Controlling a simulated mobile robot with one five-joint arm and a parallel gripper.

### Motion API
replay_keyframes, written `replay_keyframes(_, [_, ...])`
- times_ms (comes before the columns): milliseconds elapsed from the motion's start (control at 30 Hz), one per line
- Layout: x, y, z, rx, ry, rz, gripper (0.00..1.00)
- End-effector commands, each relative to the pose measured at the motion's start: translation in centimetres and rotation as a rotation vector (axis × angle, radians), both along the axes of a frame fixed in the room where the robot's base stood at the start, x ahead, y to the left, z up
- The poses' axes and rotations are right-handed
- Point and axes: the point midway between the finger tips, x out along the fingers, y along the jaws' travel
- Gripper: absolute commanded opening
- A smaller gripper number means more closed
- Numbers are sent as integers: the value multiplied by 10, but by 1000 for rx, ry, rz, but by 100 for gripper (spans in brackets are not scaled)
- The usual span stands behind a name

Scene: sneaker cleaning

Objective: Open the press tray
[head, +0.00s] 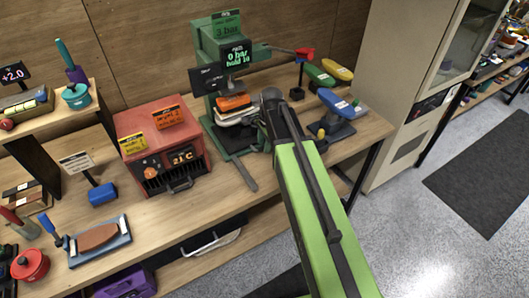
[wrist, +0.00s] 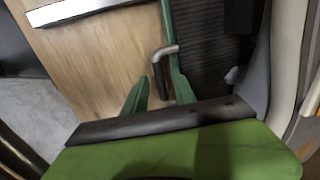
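The green press (head: 212,70) stands on the workbench, with a sneaker (head: 236,112) carrying an orange tag inside it. Its sign reads 0 bar. In the wrist view a dark ribbed surface with a green edge, apparently the press tray (wrist: 205,65), lies at upper right. A bent grey handle with a black grip (wrist: 160,78) stands out at its edge. My gripper (wrist: 158,92) has its green fingers apart, with the handle's grip between them; contact cannot be told. In the head view my arm reaches to the press's right side and the fingertips are hidden.
A red heater box (head: 165,150) stands left of the press. A grey bar (head: 243,174) juts out at the press's front. A blue-topped tool on a stand (head: 337,108) is close right of my arm. A beige cabinet (head: 405,90) stands beyond the bench's right end.

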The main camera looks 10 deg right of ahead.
Motion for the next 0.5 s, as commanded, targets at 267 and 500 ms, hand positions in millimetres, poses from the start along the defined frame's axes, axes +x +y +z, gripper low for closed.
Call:
replay_keyframes(267, [1,-1,-3,0,0,-1,33])
replay_keyframes(500, [1,-1,-3,0,0,-1,2])
